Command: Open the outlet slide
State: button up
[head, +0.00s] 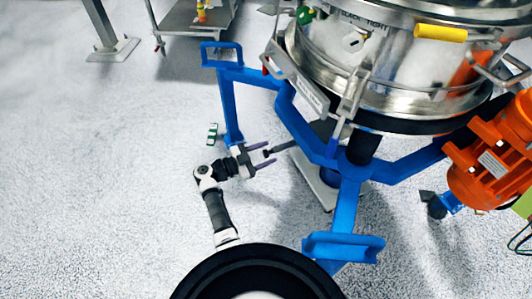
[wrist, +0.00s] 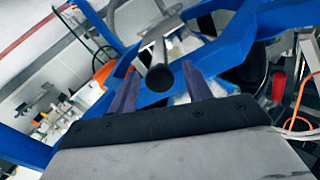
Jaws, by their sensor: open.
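The powder sifter (head: 385,65) is a shiny steel drum on a blue frame. Below it, a thin rod ends in a dark round knob, which appears to be the outlet slide's handle (head: 285,147); most of the slide is hidden under the drum. In the wrist view the knob (wrist: 160,77) faces the camera, with a grey metal plate behind it. My gripper (head: 269,154) is open at the rod's outer end. In the wrist view its purple fingers (wrist: 160,68) stand on either side of the knob, with visible gaps. Whether the knob is fully between the fingertips is unclear.
Blue frame legs (head: 229,105) stand close behind and beside my gripper. An orange motor (head: 492,155) is at the right. A metal cart (head: 195,22) stands at the back. The speckled floor (head: 90,180) at the left is clear.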

jog(key=b+v, duration=0.1)
jog(key=v, duration=1.2)
jog(key=shift+r, duration=0.15)
